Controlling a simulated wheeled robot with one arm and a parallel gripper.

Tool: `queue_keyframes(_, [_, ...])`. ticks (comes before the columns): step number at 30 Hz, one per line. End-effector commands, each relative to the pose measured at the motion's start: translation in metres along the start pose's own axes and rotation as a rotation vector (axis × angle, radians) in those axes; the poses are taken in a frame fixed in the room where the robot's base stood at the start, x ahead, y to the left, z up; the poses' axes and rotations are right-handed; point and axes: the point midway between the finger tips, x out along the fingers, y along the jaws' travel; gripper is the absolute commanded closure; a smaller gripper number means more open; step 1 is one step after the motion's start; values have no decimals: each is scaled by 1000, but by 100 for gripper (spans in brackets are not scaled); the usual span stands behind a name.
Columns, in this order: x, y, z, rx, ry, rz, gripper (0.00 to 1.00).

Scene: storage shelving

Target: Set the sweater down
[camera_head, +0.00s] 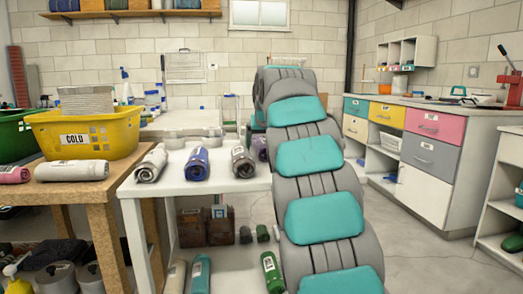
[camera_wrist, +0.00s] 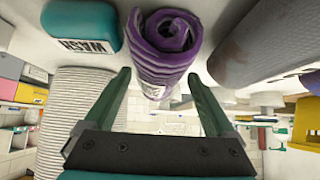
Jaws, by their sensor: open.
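A purple rolled garment (camera_wrist: 165,50), which looks like the sweater, lies just beyond my gripper (camera_wrist: 159,76) in the wrist view. It has a white label near its lower end. The two green fingers are spread apart with a clear gap, and the roll's end sits between and beyond their tips. I cannot tell if a finger touches it. In the head view a bit of a purple roll (camera_head: 260,148) shows on the white table (camera_head: 215,186) beside my arm. My arm hides the gripper there.
Other rolls stand left on the white table: a grey one (camera_head: 151,163), a blue one (camera_head: 196,163) and a dark one (camera_head: 243,162). A yellow basket labelled COLD (camera_head: 84,132) is on the wooden table. A teal WASH item (camera_wrist: 80,25) is near the gripper. Drawers (camera_head: 424,155) stand right.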

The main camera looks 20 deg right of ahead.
Motion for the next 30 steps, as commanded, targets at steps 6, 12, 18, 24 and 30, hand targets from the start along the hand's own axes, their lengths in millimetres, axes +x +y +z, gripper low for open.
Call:
queue_keyframes(6, [0,0,0,0,1,0,15])
queue_keyframes(12, [0,0,0,0,0,0,37])
queue_keyframes(18, [0,0,0,-1,0,0,60])
queue_keyframes(24, [0,0,0,-1,-1,0,82])
queue_keyframes(30, [0,0,0,-1,-1,0,100])
